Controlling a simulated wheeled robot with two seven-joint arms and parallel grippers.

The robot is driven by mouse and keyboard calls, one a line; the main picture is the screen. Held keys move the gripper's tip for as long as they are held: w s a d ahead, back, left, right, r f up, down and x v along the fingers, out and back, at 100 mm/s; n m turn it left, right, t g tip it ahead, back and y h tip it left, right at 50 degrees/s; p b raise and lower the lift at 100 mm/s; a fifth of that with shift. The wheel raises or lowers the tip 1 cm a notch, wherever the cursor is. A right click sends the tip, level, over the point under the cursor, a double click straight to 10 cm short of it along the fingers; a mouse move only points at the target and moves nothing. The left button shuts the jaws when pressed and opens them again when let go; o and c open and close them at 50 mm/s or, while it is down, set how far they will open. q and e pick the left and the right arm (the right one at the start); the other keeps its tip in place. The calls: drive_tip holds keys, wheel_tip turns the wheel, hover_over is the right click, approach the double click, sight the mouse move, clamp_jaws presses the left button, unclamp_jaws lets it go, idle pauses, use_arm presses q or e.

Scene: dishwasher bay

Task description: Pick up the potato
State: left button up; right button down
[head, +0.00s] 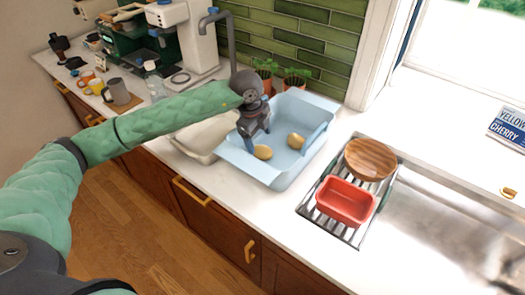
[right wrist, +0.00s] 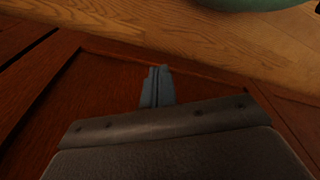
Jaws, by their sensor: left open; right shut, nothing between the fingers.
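Two tan potatoes lie in a light blue tray (head: 277,178) on the counter in the head view. The nearer potato (head: 262,152) is close to the tray's front left side, and the other potato (head: 296,141) is farther right. My left gripper (head: 252,140) reaches into the tray from above, its fingers pointing down, open. Its fingertips are just beside the nearer potato; I cannot tell whether they touch it. My right gripper (right wrist: 157,86) is shut and empty in the right wrist view, in front of brown wood.
A white basin (head: 199,142) stands left of the tray. Potted plants (head: 297,78) stand behind it. To the right, a red dish (head: 345,201) and a wooden bowl (head: 370,159) rest on a rack beside the metal sink (head: 440,225). A coffee machine (head: 183,40) stands at the back left.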

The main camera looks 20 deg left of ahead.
sight(261, 149)
use_arm(q)
drive_tip(key=f+p, duration=0.2)
drive_tip(key=f, duration=0.1)
drive_tip(key=shift+d+f+p, duration=0.25)
drive_tip(key=shift+d+p, duration=0.1)
drive_tip(key=shift+p, duration=0.05)
drive_tip(key=shift+d+f, duration=0.1)
drive_tip(key=shift+f, duration=0.65)
use_arm(e)
drive_tip(key=s+d+f, duration=0.3)
drive_tip(key=f, duration=0.3)
drive_tip(key=shift+s, duration=0.15)
use_arm(q)
drive_tip(key=shift+c, duration=0.2)
use_arm(e)
drive_tip(key=shift+f, duration=0.1)
use_arm(q)
drive_tip(key=c, duration=1.1)
use_arm(e)
drive_tip(key=shift+s, duration=0.1)
